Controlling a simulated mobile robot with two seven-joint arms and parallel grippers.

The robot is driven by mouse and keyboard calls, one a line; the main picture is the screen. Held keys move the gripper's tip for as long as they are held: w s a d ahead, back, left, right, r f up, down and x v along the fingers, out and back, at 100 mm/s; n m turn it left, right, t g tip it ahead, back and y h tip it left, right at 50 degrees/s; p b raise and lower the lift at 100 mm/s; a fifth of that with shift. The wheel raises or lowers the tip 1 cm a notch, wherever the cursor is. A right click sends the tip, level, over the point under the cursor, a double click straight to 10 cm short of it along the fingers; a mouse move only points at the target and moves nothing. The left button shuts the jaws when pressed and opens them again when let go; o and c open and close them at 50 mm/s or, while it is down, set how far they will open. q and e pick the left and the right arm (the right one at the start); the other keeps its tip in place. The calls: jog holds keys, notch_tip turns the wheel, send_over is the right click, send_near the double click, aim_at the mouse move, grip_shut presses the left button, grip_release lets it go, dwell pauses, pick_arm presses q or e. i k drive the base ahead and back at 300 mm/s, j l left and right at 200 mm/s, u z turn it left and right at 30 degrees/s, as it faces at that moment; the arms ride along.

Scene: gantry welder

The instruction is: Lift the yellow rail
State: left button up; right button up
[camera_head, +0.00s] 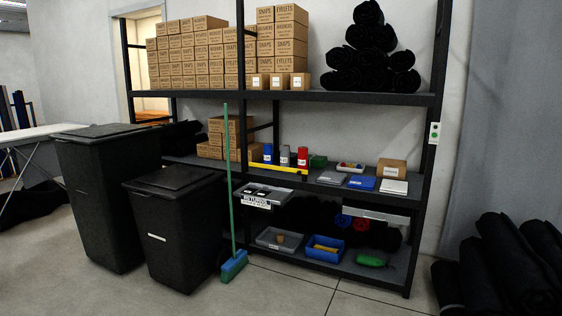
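A yellow rail (279,167) lies along the front edge of the middle shelf of the black shelving unit, left of the shelf's centre. It looks like a long thin bar. Blue, grey and red cylinders stand just behind it. Its right end is near a green box. Neither of my grippers shows in the head view.
The black shelf (400,98) holds cardboard boxes (284,47) and dark rolls (368,55). Two black bins (172,238) and a green broom (228,190) stand at its left front. Black rolls (500,265) lie at right. Floor in front is partly clear.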

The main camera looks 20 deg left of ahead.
aim_at(299, 171)
jog(key=i+j, duration=0.25)
jog(key=j, duration=0.3)
jog(key=i+j, duration=0.25)
jog(key=j, duration=0.25)
jog(key=i+j, duration=0.25)
jog(key=j, duration=0.3)
jog(key=i+j, duration=0.25)
jog(key=j, duration=0.3)
jog(key=i+j, duration=0.25)
jog(key=j, duration=0.25)
jog(key=i+j, duration=0.25)
jog(key=j, duration=0.3)
jog(key=i+j, duration=0.25)
jog(key=j, duration=0.3)
jog(key=i+j, duration=0.25)
jog(key=j, duration=0.25)
